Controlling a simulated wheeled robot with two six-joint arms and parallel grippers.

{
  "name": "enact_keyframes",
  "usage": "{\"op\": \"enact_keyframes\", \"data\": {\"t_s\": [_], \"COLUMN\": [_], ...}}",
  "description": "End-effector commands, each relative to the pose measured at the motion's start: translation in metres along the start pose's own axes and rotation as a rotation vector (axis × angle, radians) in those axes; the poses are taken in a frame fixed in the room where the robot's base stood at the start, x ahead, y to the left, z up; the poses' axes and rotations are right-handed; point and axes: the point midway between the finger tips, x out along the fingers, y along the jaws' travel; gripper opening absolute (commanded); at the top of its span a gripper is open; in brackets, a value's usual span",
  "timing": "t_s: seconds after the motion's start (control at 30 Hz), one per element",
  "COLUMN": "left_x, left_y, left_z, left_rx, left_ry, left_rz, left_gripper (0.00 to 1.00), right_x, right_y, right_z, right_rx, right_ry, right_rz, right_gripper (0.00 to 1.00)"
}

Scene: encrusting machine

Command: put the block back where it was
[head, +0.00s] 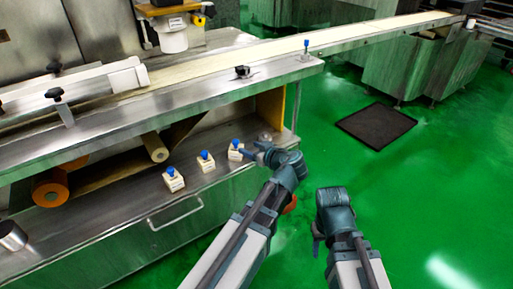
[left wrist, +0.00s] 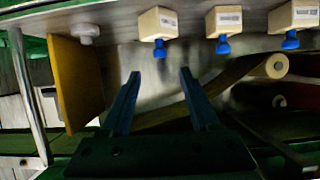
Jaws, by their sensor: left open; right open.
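Three pale cream blocks with blue knobs and small labels stand in a row on the lower shelf: a left one (head: 173,182), a middle one (head: 206,164) and a right one (head: 235,154). My left gripper (head: 252,149) is open and empty, just right of the right block. In the left wrist view the picture is upside down; the open fingers (left wrist: 158,76) point at that same block (left wrist: 157,24), with its blue knob between and beyond the tips. The middle block (left wrist: 224,20) and left block (left wrist: 293,16) show beside it. My right gripper (head: 317,238) is open over the floor.
The machine's steel upper ledge (head: 200,100) overhangs the lower shelf (head: 120,205). An orange roll (head: 50,190) and a pale roller (head: 155,147) lie behind the blocks. A yellow panel (left wrist: 77,82) closes the shelf's end. Green floor to the right is open, with a dark mat (head: 376,126).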

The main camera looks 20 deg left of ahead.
Motion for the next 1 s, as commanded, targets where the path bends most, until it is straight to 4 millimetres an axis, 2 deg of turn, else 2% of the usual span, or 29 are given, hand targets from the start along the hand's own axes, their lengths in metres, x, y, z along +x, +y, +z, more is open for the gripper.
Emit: {"op": "enact_keyframes", "data": {"t_s": [0.17,0.23,0.37,0.47,0.6,0.7,0.83,0.9,1.0], "left_x": [0.0,-0.002,-0.018,-0.044,-0.095,-0.132,-0.171,-0.184,-0.194], "left_y": [-0.003,-0.004,-0.015,-0.028,-0.044,-0.053,-0.061,-0.064,-0.065], "left_z": [-0.002,0.003,0.04,0.088,0.152,0.185,0.211,0.219,0.224], "left_rx": [0.001,0.02,0.162,0.366,0.681,0.875,1.052,1.108,1.149], "left_ry": [-0.001,-0.02,-0.163,-0.363,-0.646,-0.803,-0.933,-0.972,-0.998], "left_rz": [0.0,-0.003,-0.007,0.027,0.173,0.318,0.494,0.56,0.613], "left_gripper": [0.62,0.62,0.62,0.62,0.62,0.62,0.62,0.62,0.62], "right_x": [-0.002,-0.002,-0.002,-0.002,-0.002,-0.002,-0.002,-0.002,-0.002], "right_y": [0.0,0.0,0.0,0.0,0.0,0.0,0.0,0.0,0.0], "right_z": [0.0,0.0,0.0,0.0,0.0,0.0,0.0,0.0,0.0], "right_rx": [-0.001,-0.001,-0.001,-0.001,-0.001,-0.001,-0.001,-0.001,-0.001], "right_ry": [0.0,0.0,0.0,0.0,0.0,0.0,0.0,0.0,0.0], "right_rz": [0.0,0.0,0.0,0.0,0.0,0.0,0.0,0.0,0.0], "right_gripper": [0.5,0.5,0.5,0.5,0.5,0.5,0.5,0.5,0.5]}}
